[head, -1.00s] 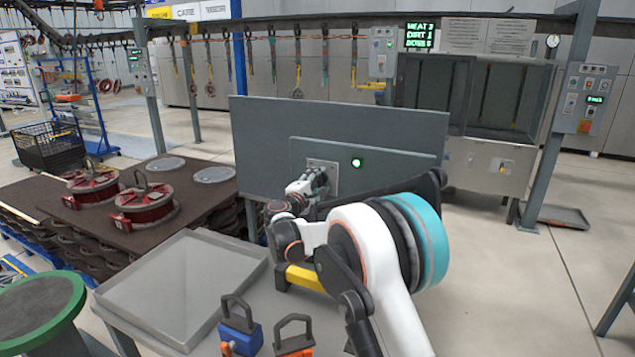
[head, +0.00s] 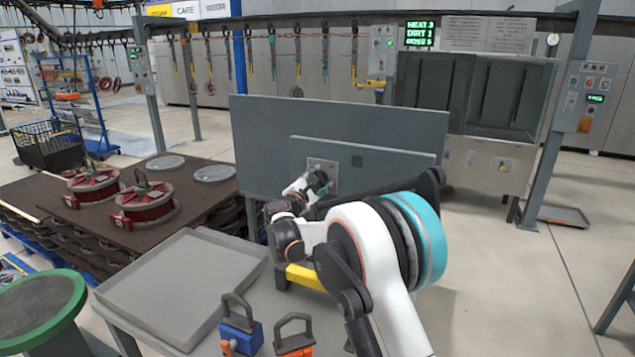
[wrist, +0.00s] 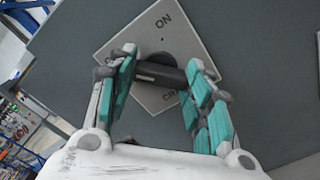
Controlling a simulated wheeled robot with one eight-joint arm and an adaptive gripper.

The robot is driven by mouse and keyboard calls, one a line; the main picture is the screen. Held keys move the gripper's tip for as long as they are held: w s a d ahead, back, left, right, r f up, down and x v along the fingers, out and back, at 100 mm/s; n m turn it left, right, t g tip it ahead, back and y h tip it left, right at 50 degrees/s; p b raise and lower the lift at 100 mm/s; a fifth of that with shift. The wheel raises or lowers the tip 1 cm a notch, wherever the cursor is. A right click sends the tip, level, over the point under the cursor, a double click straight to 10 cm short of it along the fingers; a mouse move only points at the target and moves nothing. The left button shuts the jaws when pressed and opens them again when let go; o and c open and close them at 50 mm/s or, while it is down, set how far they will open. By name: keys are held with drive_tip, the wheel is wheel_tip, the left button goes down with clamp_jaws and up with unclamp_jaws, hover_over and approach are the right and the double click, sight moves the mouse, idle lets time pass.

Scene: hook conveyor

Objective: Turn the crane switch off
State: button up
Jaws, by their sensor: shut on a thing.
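In the wrist view the plate looks tilted and the handle lies crosswise between the teal finger pads. My gripper (wrist: 164,68) is shut on the handle, one finger at each end. In the head view my gripper (head: 320,181) is at the plate (head: 324,164) on the grey panel and hides the handle.
A grey tray (head: 185,285) and blue and orange padlock-like items (head: 240,335) lie on the table in front. Red round fixtures (head: 145,205) sit on a dark table at left. Hooks hang from the overhead rail. The floor at right is mostly clear.

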drive_tip(key=o, duration=1)
drive_tip(key=shift+o, duration=0.2)
drive_tip(key=shift+a, duration=0.1)
drive_tip(key=v, duration=1.2)
